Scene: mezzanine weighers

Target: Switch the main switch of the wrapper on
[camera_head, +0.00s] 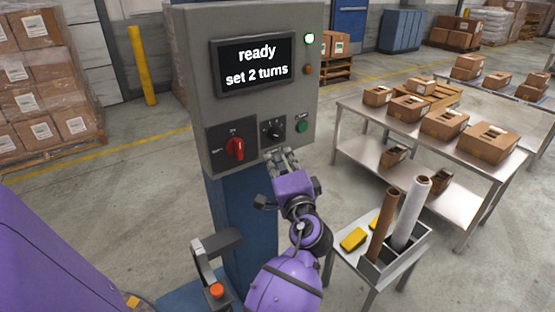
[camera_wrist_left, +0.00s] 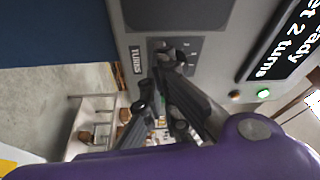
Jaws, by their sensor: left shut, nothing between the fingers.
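The wrapper's grey control box (camera_head: 205,70) stands on a blue post. Its red main switch (camera_head: 236,148) sits on a black plate at the lower left, with its handle roughly upright; the small marks are unreadable. To its right is a black turns knob (camera_head: 275,131), also in the wrist view (camera_wrist_left: 168,56) beside a "TURNS" label. The screen (camera_head: 256,66) reads "ready / set 2 turns". My left gripper (camera_head: 281,157) is shut and empty, just below the turns knob and right of the red switch. Contact with the knob cannot be told. My right gripper is not in view.
A green lamp (camera_head: 309,39) is lit, with a dull orange lamp (camera_head: 308,70) below it. A green button (camera_head: 301,127) sits right of the knob. A steel table (camera_head: 351,104) with cartons and a small stand (camera_head: 372,276) with rolls are at the right.

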